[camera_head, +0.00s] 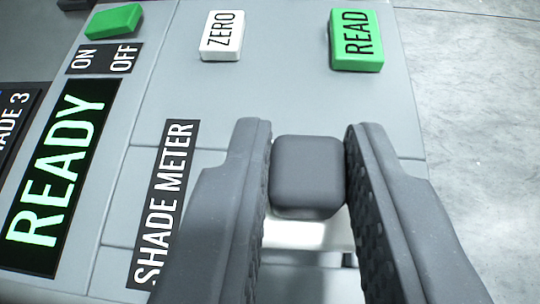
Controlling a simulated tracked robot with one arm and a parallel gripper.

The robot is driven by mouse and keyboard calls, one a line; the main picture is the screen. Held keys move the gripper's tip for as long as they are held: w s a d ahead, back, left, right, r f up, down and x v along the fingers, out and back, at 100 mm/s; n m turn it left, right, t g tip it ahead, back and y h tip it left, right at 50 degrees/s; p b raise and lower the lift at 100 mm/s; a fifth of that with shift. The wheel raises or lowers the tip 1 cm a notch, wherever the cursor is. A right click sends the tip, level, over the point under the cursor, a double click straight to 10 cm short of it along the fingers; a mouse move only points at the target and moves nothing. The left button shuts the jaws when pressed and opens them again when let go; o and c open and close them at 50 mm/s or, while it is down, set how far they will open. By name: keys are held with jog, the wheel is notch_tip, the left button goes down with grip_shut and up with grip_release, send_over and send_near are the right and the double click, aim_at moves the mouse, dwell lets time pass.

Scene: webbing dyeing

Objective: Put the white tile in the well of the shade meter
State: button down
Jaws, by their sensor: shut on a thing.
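My gripper (308,140) reaches over the grey shade meter (270,110), with its ribbed fingers shut on a dark grey block-shaped grip (307,172). Just below the grip a white surface (295,235) shows between the fingers; it looks like the white tile that the grip belongs to. Most of it is hidden by the grip and fingers. The well is not clearly visible, and I cannot tell whether the tile is in it, touching it or above it.
The meter has a white ZERO button (221,36), a green READ button (357,40) and a green switch (114,21) by the ON and OFF labels. Its display (58,180) shows READY. Bare pale floor (475,110) lies right of the meter.

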aim_at(295, 222)
jog(key=shift+w+a, duration=0.1)
jog(key=shift+w, duration=0.05)
jog(key=shift+f+b, duration=0.55)
jog(key=shift+f, duration=1.15)
jog(key=shift+f, duration=0.2)
jog(key=c, duration=1.3)
grip_release()
jog(key=shift+o, duration=0.2)
jog(key=shift+r, duration=0.1)
jog(key=shift+r, duration=0.2)
jog(key=p+v, duration=0.2)
jog(key=v, duration=0.9)
jog(key=shift+s, duration=0.45)
